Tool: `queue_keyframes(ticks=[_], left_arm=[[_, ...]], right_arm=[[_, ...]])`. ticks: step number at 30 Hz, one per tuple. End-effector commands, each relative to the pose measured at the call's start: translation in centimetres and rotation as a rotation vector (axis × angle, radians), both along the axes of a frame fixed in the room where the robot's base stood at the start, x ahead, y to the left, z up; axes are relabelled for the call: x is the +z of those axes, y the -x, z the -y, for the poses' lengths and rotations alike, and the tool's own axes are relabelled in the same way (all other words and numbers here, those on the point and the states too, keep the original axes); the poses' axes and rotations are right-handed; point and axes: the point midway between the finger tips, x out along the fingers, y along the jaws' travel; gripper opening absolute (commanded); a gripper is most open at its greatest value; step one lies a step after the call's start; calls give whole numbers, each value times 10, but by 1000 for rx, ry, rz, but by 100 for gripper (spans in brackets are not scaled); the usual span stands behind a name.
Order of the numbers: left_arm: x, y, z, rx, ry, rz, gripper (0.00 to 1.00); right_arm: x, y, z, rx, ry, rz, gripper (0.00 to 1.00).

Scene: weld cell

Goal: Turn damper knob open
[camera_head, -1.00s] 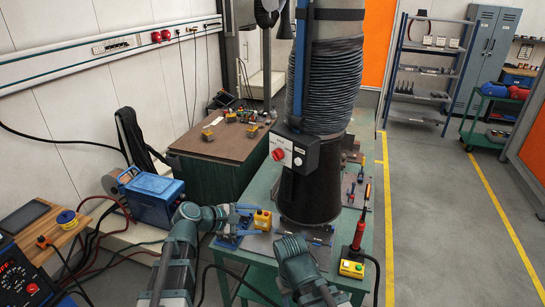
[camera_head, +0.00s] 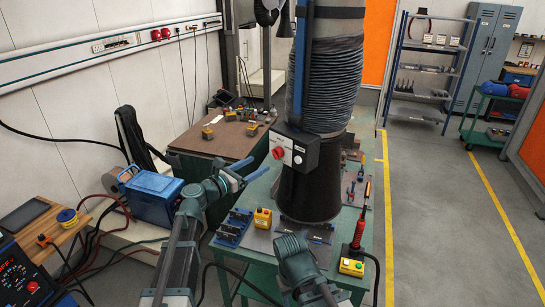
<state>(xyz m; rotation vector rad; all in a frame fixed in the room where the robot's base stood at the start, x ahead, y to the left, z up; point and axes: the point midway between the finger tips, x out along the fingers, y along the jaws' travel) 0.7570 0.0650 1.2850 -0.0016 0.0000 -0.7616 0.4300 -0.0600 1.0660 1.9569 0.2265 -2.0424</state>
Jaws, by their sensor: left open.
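The damper knob (camera_head: 278,153) is a red round knob on the white front of a small control box (camera_head: 300,149). The box is fixed to the dark lower part of the fume extraction duct (camera_head: 325,92). My left gripper (camera_head: 262,174) is open and empty, its two blue fingers pointing right toward the knob. It is a little left of and below the knob, apart from it in the picture. My right arm (camera_head: 296,262) reaches in from the bottom middle; its gripper's fingers cannot be made out.
A yellow block (camera_head: 262,218) and a blue fixture (camera_head: 234,226) sit on the green table below. A red torch (camera_head: 361,222) stands at right beside a yellow button box (camera_head: 351,267). A brown-topped bench (camera_head: 215,143) with small parts is behind my left gripper.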

Motion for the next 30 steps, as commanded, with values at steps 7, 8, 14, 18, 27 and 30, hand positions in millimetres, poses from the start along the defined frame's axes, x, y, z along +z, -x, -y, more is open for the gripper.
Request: queue_keyframes(ticks=[7,8,14,18,27,30], left_arm=[[0,-38,35,-3,-1,1,78],[0,-41,38,-3,-1,1,78],[0,-56,53,-2,-1,0,78],[0,-60,57,0,-1,0,78],[0,-61,58,0,-1,0,78],[0,-61,58,0,-1,0,62]], right_arm=[[0,0,0,0,0,0,50],[0,0,0,0,0,0,50],[0,0,0,0,0,0,50],[0,0,0,0,0,0,50],[0,0,0,0,0,0,50],[0,0,0,0,0,0,50]])
